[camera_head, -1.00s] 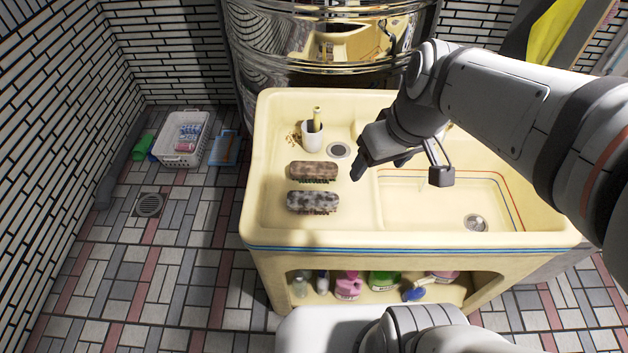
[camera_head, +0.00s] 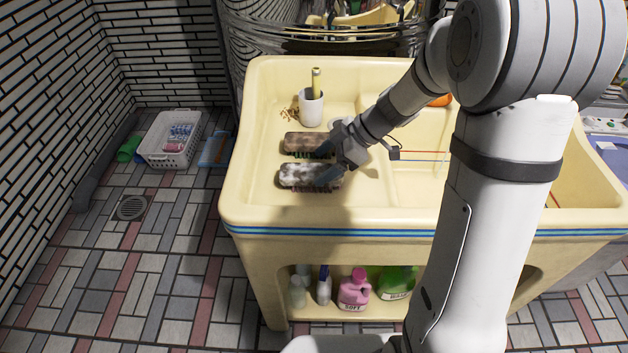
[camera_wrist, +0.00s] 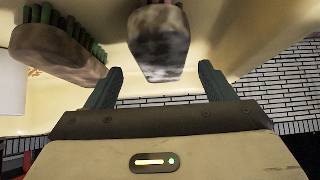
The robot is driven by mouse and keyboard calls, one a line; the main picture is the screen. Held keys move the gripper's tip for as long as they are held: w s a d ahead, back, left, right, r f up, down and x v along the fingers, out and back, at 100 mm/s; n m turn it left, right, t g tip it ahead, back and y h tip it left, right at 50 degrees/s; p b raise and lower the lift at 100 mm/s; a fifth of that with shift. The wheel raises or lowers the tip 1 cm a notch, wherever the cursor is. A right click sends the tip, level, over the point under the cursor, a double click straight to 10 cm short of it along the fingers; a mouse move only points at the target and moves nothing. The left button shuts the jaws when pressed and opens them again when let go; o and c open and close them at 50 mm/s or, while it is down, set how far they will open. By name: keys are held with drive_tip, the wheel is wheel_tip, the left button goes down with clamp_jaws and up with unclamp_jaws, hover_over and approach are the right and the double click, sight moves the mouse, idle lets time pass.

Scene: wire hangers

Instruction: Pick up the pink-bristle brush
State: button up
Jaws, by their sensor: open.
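Two brushes lie on the left deck of the cream sink. The nearer one, with a mottled grey-white back and dark pinkish bristles at its lower edge, is the pink-bristle brush (camera_head: 303,174). The farther one is a brown brush (camera_head: 303,141) with green bristles. My gripper (camera_head: 326,164) is open at the right ends of the brushes. In the wrist view, the grey brush (camera_wrist: 159,42) stands end-on ahead of and between the open fingertips (camera_wrist: 161,70), with no clear contact. The brown brush (camera_wrist: 60,55) is left of the left finger.
A white cup (camera_head: 311,108) with a yellow-handled item stands behind the brushes. The sink's raised rim (camera_head: 330,217) runs along the front. Bottles sit on the shelf below, including a pink one (camera_head: 354,289). A white basket (camera_head: 170,147) is on the floor at left.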

sight(312, 171)
drive_tip(key=x, duration=0.6)
drive_tip(key=shift+s+a+r, duration=0.1)
drive_tip(key=shift+a, duration=0.05)
drive_tip(key=shift+c, duration=0.5)
drive_tip(key=c, duration=1)
